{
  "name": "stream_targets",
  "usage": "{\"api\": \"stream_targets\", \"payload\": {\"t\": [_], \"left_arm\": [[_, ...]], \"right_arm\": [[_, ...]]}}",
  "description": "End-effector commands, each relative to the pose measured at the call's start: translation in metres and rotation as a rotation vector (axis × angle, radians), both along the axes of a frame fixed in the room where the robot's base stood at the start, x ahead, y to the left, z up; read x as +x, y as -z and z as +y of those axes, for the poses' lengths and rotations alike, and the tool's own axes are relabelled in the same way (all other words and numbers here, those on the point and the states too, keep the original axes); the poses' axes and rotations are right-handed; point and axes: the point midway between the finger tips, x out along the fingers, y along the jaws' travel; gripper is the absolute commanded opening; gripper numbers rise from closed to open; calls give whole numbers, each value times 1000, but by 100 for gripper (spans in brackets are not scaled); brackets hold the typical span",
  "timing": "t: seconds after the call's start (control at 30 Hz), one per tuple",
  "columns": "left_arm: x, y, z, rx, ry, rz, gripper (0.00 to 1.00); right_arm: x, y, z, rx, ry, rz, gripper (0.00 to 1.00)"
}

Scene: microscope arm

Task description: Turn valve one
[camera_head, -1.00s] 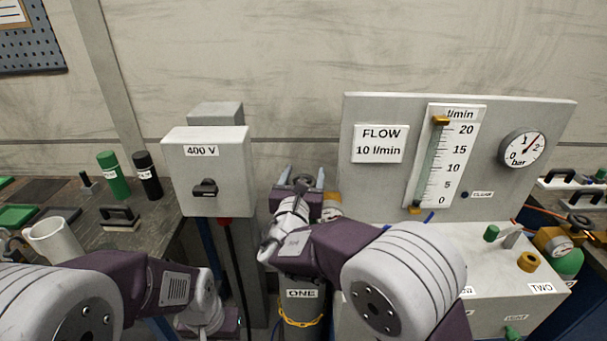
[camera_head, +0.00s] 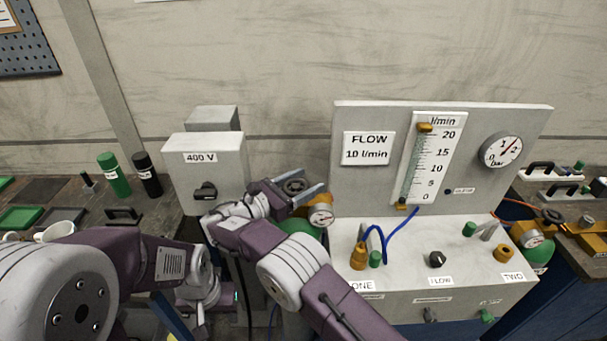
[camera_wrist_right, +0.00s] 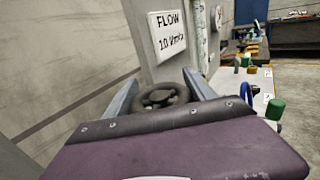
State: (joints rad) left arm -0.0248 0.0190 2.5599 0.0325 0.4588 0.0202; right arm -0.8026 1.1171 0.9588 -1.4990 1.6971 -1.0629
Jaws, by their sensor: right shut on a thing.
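The dark round handwheel of valve one (camera_head: 294,186) sits above the brass regulator with its small gauge (camera_head: 320,214), on a green-shouldered cylinder (camera_head: 300,230) left of the flow panel. My right gripper (camera_head: 304,183) has its fingers on either side of the handwheel and is shut on it, pointing right. In the right wrist view the handwheel (camera_wrist_right: 160,96) lies between the two grey fingers. My right arm hides most of the cylinder. My left gripper (camera_head: 205,305) is low at the left, away from the valve; its fingers are not clear.
The 400 V box (camera_head: 205,170) stands close left of the right gripper. The flow panel (camera_head: 350,190) stands close to its right, above a grey bench box with blue hoses (camera_head: 400,238). A second brass valve with a gauge (camera_head: 532,238) is at the far right.

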Motion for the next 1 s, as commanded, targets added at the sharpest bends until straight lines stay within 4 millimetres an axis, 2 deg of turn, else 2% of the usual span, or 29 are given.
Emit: {"api": "stream_targets", "payload": {"t": [0.4,1.0], "left_arm": [[0,-14,0,0,0,0,36],[0,-16,0,0,0,0,36]], "right_arm": [[-2,-1,-2,-1,110,-3,23],[-3,-2,-2,0,132,-5,23]]}}
